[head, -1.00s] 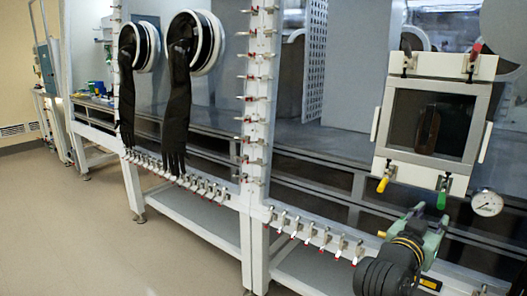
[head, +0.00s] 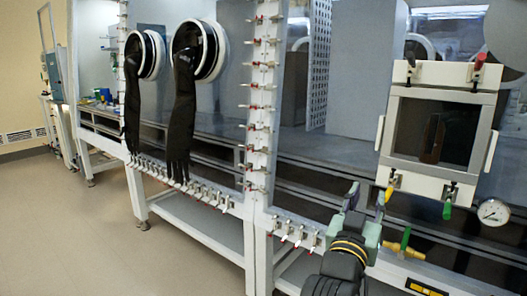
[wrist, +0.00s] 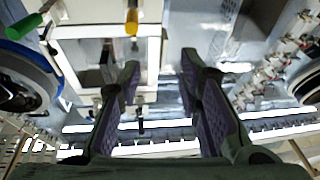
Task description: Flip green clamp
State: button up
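The green clamp (head: 447,208) is at the lower right of the square hatch door (head: 387,140), its handle hanging down. In the wrist view a green handle (wrist: 26,28), apparently this clamp, is at the upper left, beside a blue-rimmed round gauge. My gripper (head: 366,200) is below and left of the hatch in the head view, apart from the green clamp. In the wrist view its two fingers (wrist: 158,78) are spread, with nothing between them.
A yellow clamp (head: 389,192) is at the hatch's lower left, close behind my gripper; a red one (head: 479,60) is at the top right. A green-handled brass valve (head: 404,250) and a gauge (head: 494,212) are below. Black gloves (head: 185,100) hang at the left.

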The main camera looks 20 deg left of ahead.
jog(key=s+a+r+n+t+y, duration=0.1)
jog(key=s+a+r+n+y, duration=0.1)
jog(key=a, duration=0.4)
jog(key=s+a+r+n+t+y+p, duration=0.1)
jog(key=s+a+r+n+y, duration=0.1)
jog(key=a+r+y, duration=0.3)
jog(key=s+a+r+n+t+y, duration=0.1)
jog(key=s+a+r+n+y, duration=0.2)
jog(key=a+y, duration=0.2)
jog(key=shift+s+a+r, duration=0.15)
jog(key=shift+a+r, duration=0.05)
jog(key=shift+a, duration=1.65)
